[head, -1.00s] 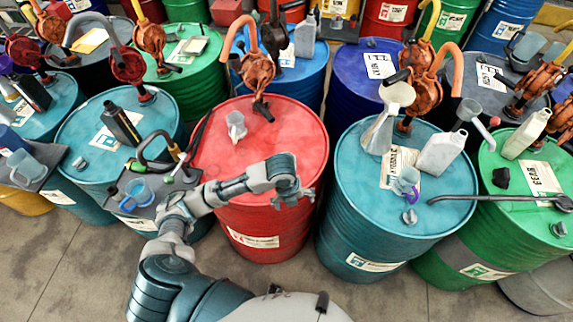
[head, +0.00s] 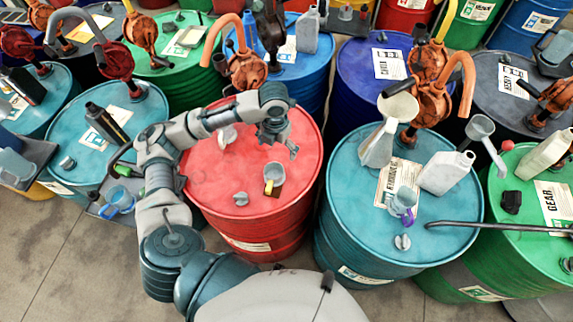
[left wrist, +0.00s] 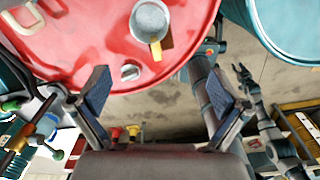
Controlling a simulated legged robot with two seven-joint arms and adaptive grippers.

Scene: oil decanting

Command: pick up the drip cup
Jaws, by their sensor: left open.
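A small grey cup with a yellow handle (head: 273,178) stands on the red drum (head: 215,185), right of its middle. It fits the drip cup. In the left wrist view the cup (left wrist: 150,22) is seen from above, its handle pointing down toward the jaws. My left gripper (head: 279,142) is above the drum, behind the cup in the head view. In the left wrist view its fingers (left wrist: 158,90) are wide apart with nothing between them. My right gripper (left wrist: 243,75) seems to show small at the right of the wrist view; its jaws are unclear.
A grey cap (head: 240,199) lies left of the cup. A pale vessel (head: 227,137) is partly hidden by my arm. An orange pump (head: 245,68) stands behind. The teal drum (head: 350,215) at right carries a funnel (head: 378,145), a jug (head: 446,172) and a purple-handled cup (head: 403,201).

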